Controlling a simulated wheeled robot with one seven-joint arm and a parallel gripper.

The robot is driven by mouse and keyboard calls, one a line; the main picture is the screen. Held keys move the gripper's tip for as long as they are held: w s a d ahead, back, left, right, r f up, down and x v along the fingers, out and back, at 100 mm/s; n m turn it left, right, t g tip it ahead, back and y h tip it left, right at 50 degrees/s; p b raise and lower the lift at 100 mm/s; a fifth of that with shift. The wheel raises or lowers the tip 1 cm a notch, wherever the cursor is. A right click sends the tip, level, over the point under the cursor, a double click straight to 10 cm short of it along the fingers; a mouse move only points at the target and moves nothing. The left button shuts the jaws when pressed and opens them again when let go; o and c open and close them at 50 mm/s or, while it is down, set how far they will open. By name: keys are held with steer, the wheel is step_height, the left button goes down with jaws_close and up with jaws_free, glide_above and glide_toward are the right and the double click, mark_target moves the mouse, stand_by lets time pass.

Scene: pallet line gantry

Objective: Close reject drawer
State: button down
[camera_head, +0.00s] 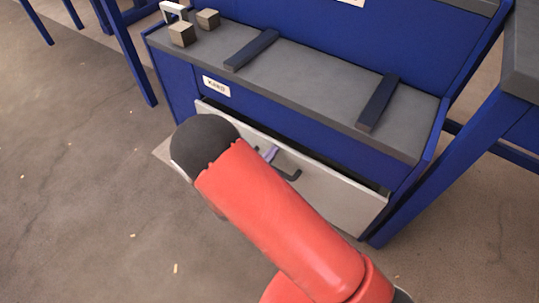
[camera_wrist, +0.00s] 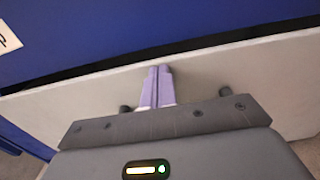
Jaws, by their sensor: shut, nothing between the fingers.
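The reject drawer (camera_head: 340,195) has a pale front and stands partly open under the blue bench, with a dark gap above its front. Its dark handle (camera_head: 291,175) is partly hidden behind my arm. In the wrist view the drawer front (camera_wrist: 235,75) runs across the picture. My gripper (camera_wrist: 159,70) is shut and empty, its two purple fingers together, pointing at the drawer front near its top edge. Dark handle ends show on either side of the fingers. I cannot tell whether the fingertips touch the front. A bit of the gripper (camera_head: 270,154) shows beside the handle in the head view.
The blue bench (camera_head: 300,95) has a grey top with two dark bars (camera_head: 377,103) and small tan blocks (camera_head: 181,34). A white label (camera_head: 216,86) is on its front. A blue leg frame (camera_head: 440,170) stands at the right. The floor at left is clear.

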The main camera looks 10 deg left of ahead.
mark_target(279, 144)
steer(key=x, duration=0.4)
steer(key=shift+w+d, duration=0.1)
steer(key=shift+w, duration=0.1)
steer(key=shift+w+r, duration=0.1)
